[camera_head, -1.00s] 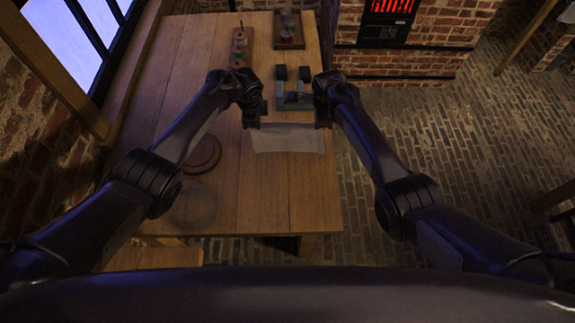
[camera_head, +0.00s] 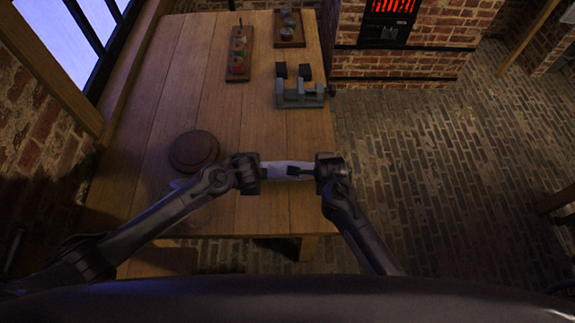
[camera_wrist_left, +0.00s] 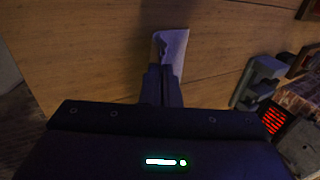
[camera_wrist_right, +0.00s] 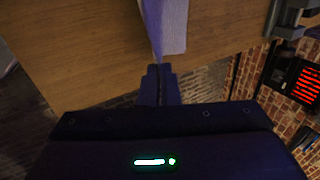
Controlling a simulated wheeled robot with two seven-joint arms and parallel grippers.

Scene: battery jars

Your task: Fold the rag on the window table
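The pale rag (camera_head: 279,168) shows as a narrow strip near the front right of the wooden window table (camera_head: 222,110). My left gripper (camera_head: 264,171) is at its left end and my right gripper (camera_head: 314,170) at its right end. In the left wrist view the rag (camera_wrist_left: 172,45) runs out from the tips of my left gripper (camera_wrist_left: 161,68), whose fingers look closed on its edge. In the right wrist view the rag (camera_wrist_right: 170,25) meets the closed fingertips of my right gripper (camera_wrist_right: 160,68). The fingers hide parts of the rag, so its layers cannot be told.
A round dark wooden board (camera_head: 194,150) lies left of my left gripper. A grey vise (camera_head: 299,94) stands behind the rag near the right edge. Two wooden trays with jars, one left (camera_head: 238,72) and one right (camera_head: 290,40), stand farther back. The table's middle is clear.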

